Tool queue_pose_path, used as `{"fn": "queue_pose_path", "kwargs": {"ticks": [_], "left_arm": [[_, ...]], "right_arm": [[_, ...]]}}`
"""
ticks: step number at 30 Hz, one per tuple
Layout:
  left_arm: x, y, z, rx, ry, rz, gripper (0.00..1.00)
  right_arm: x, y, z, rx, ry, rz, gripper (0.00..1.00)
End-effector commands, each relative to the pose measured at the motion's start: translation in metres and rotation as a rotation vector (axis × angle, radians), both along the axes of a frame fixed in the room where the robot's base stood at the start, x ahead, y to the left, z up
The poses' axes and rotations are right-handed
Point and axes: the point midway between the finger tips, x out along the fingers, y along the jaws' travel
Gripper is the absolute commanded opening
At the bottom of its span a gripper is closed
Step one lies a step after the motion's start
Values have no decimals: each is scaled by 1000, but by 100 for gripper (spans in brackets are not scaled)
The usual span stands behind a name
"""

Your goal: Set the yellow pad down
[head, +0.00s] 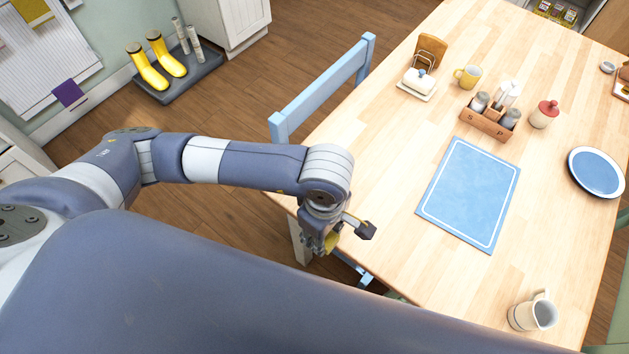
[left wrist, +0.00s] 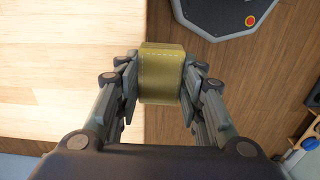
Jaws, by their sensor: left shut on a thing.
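The yellow pad (left wrist: 162,75) is a small olive-yellow block between the two fingers of my left gripper (left wrist: 160,90) in the left wrist view. The fingers are shut on its sides. In the head view my left gripper (head: 340,238) is at the table's near left edge, with a bit of the pad (head: 332,242) showing beneath it; the rest is hidden by the gripper. In the left wrist view the pad appears mostly past the table edge, with floor behind it. My right gripper is in neither view.
The wooden table (head: 395,215) has bare room between its left edge and a blue placemat (head: 470,193). A cream jug (head: 533,313), a blue plate (head: 596,172), a condiment caddy (head: 489,124) and a yellow mug (head: 467,76) stand on it. A blue chair (head: 322,90) is at the left side.

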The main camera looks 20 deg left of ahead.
Motion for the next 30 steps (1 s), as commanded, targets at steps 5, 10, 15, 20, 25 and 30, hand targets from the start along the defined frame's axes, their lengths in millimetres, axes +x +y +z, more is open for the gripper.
{"fn": "queue_pose_path", "kwargs": {"ticks": [5, 10, 15, 20, 25, 30], "left_arm": [[29, 13, 0, 3, -2, 20, 14], [72, 32, -4, 3, -2, 18, 14], [111, 49, -8, 2, -1, 16, 14], [136, 60, -13, 1, 0, 13, 14], [144, 63, -17, -1, 1, 10, 14], [143, 63, -39, 0, 3, 10, 14]], "right_arm": [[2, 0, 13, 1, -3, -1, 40], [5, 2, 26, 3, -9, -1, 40], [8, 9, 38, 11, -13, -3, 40], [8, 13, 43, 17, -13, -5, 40], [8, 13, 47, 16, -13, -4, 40], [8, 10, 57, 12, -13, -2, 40]]}}
